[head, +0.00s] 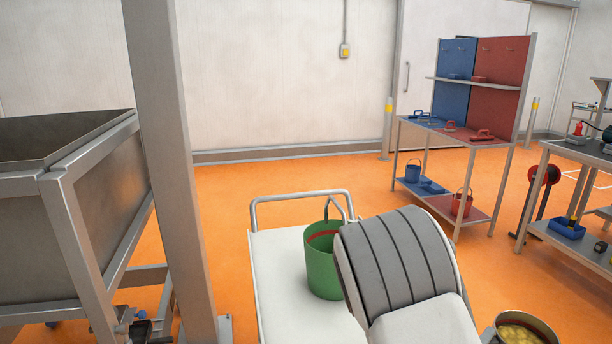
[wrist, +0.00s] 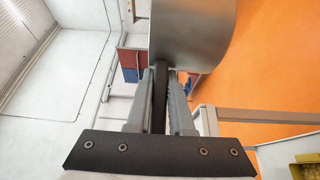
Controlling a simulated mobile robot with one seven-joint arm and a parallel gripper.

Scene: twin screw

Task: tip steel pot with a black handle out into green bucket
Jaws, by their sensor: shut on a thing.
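The steel pot (head: 530,318) is at the bottom right corner of the head view, cut off by the picture edge. Yellowish pieces (head: 518,334) show inside it, and its mouth faces up. In the wrist view its steel wall (wrist: 195,35) fills the top middle. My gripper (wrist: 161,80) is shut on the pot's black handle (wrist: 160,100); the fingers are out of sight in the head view. The green bucket (head: 322,272) stands upright on a white cart, left of the pot and apart from it. My arm hides its right side.
The white cart (head: 280,262) has a raised tube rail (head: 300,194) at its far end. A grey post (head: 172,150) and a large steel hopper (head: 80,230) stand at left. A blue-and-red shelf (head: 470,150) stands behind. Orange floor lies open between.

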